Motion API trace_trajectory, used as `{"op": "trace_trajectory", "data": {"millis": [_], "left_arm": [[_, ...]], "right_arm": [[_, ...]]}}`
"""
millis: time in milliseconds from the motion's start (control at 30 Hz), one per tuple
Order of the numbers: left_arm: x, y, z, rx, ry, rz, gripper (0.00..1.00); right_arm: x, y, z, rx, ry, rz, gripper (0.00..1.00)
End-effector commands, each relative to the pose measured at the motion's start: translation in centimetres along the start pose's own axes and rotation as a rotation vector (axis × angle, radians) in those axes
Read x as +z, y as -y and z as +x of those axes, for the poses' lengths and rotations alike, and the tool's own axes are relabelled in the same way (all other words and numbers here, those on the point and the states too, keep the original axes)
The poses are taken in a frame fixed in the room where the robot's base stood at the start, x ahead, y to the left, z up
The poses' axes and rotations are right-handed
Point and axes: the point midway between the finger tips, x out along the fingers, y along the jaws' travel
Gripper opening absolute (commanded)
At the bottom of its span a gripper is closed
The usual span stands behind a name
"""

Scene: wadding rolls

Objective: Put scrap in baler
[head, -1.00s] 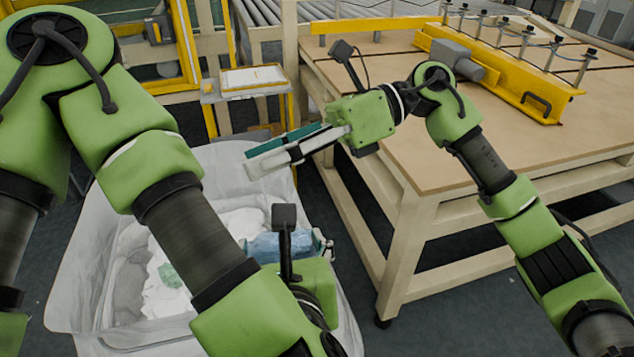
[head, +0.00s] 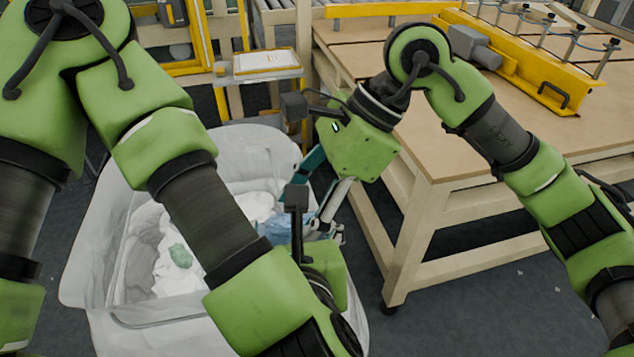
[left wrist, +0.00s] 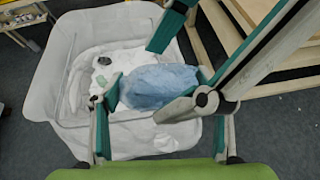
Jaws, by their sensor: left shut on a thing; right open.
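A crumpled blue piece of scrap (left wrist: 158,88) is held between the fingers of my left gripper (left wrist: 157,98), above the bin. In the head view the scrap (head: 277,230) is partly hidden behind my left arm and the right gripper. My right gripper (head: 318,208) points down at the scrap, its fingers apart. In the left wrist view the right gripper's fingers (left wrist: 175,72) lie on two sides of the blue scrap; I cannot tell whether they touch it. White scrap and a green piece (head: 180,256) lie in the bin. I cannot identify a baler.
The large whitish bin (head: 85,275) stands on the dark floor below my arms. A wooden-topped table (head: 480,150) with a yellow bar (head: 545,75) is at the right. A small stand with a pale panel (head: 266,62) and yellow frames are behind the bin.

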Motion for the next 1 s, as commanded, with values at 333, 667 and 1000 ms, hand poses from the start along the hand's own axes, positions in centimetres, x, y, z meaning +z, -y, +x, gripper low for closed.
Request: {"op": "trace_trajectory", "data": {"millis": [333,667,1000], "left_arm": [[0.0,0.0,0.0,0.0,0.0,0.0,0.51],[0.0,0.0,0.0,0.0,0.0,0.0,0.51],[0.0,0.0,0.0,-0.001,0.0,0.0,0.88]], "right_arm": [[0.1,0.0,3.7,-0.001,0.002,0.001,0.56],[0.1,0.0,3.9,-0.001,0.002,0.001,0.51],[0.0,0.1,3.9,-0.003,0.002,0.002,0.14]]}}
